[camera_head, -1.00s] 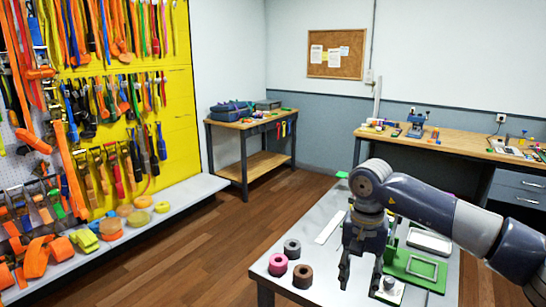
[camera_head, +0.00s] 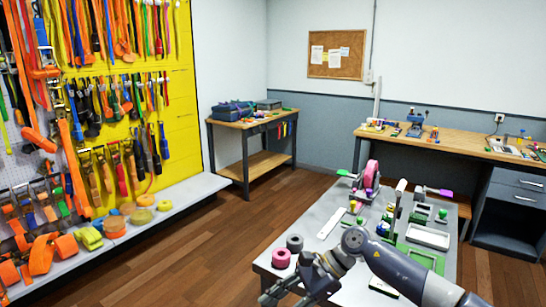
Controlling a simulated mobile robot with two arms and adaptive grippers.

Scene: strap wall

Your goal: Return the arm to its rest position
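My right arm (camera_head: 400,272) comes in from the lower right and reaches across the front of the grey worktable. Its gripper (camera_head: 284,298) is low at the table's front left corner, pointing down and to the left. Its fingers look apart, and I see nothing held between them. The bottom edge of the picture cuts close to the fingertips. My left gripper is not in view.
The grey table (camera_head: 322,218) holds a pink roll (camera_head: 281,259), a dark grey roll (camera_head: 295,243), an upright pink disc (camera_head: 371,175) and a green fixture (camera_head: 427,262). A strap wall (camera_head: 178,85) stands left. The wooden floor (camera_head: 215,245) between is clear.

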